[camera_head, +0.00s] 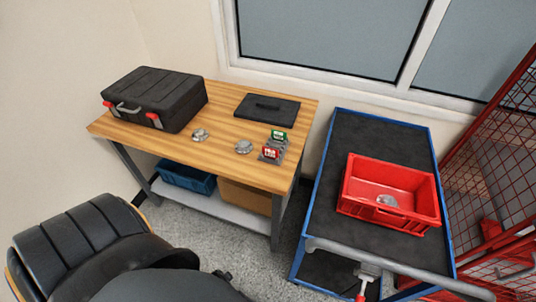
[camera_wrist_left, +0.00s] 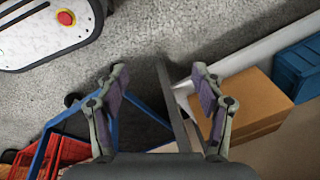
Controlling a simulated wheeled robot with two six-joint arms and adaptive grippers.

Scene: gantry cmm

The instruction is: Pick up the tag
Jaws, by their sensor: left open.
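Two small tags, one green (camera_head: 279,135) and one red (camera_head: 270,153), stand close together near the right edge of the wooden bench top in the head view, by small grey metal pieces. I cannot read their print. My left gripper (camera_wrist_left: 160,105) is open and empty in the left wrist view. Between its fingers show a grey bench leg and the floor, and no tag is in that view. I cannot make out either gripper in the head view.
The bench (camera_head: 225,150) also holds a black case (camera_head: 155,95), a flat black panel (camera_head: 267,108) and loose metal parts (camera_head: 243,147). A blue-framed trolley (camera_head: 345,135) with a red crate (camera_head: 390,212) stands to its right. A black padded seat-like shape (camera_head: 85,240) fills the lower left.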

